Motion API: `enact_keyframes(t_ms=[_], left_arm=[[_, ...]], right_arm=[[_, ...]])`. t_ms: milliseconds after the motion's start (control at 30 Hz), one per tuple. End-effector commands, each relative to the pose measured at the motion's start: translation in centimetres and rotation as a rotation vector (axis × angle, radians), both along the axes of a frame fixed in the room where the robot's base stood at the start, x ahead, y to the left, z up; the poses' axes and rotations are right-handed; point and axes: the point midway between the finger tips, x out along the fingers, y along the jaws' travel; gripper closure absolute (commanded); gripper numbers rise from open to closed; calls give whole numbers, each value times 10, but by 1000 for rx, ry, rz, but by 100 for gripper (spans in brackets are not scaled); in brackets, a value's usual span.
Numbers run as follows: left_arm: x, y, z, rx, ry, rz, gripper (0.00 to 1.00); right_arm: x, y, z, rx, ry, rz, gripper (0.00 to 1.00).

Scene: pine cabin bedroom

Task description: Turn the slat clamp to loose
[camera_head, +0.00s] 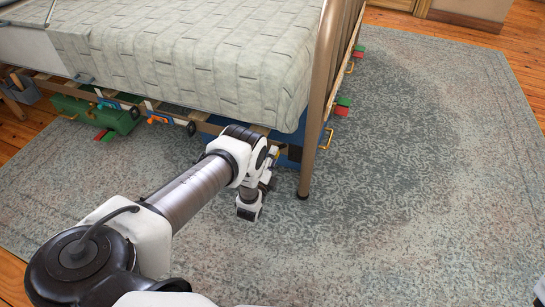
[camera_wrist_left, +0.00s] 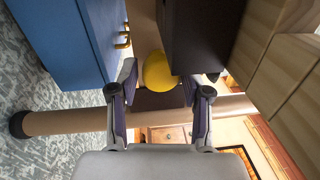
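A round yellow knob (camera_wrist_left: 158,72), which looks like part of a slat clamp, sits beside a dark block (camera_wrist_left: 198,38) under the bed. My left gripper (camera_wrist_left: 160,80) is open, with one finger on either side of the knob. Whether the fingers touch it I cannot tell. In the head view my left arm reaches down at the bed's edge by the metal post, and its fingers are hidden there. Other clamps with orange and blue handles (camera_head: 158,116) hang along the bed's slatted edge, with red and green tabs (camera_head: 344,105) beyond the post.
The bed's post (camera_head: 306,165) stands close to the right of my left wrist. A blue box (camera_wrist_left: 75,45) with a brass handle is near the fingers. A green case (camera_head: 118,120) lies under the bed at left. The rug (camera_head: 420,180) is clear.

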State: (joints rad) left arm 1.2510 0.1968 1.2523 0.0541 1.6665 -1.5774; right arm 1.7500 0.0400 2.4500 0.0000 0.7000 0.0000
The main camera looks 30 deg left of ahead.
Motion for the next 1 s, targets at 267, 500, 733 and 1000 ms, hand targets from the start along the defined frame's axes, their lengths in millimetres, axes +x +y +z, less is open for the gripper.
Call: enact_keyframes(t_ms=[267,500,733,1000], left_arm=[[-28,-7,-4,-1,3,-1,52],[-68,-16,-8,-1,2,0,52],[-73,-17,-8,0,0,0,52],[-73,-17,-8,0,0,0,52]], right_arm=[[0,0,0,0,0,0,60],[0,0,0,0,0,0,60],[0,0,0,0,0,0,60],[0,0,0,0,0,0,60]])
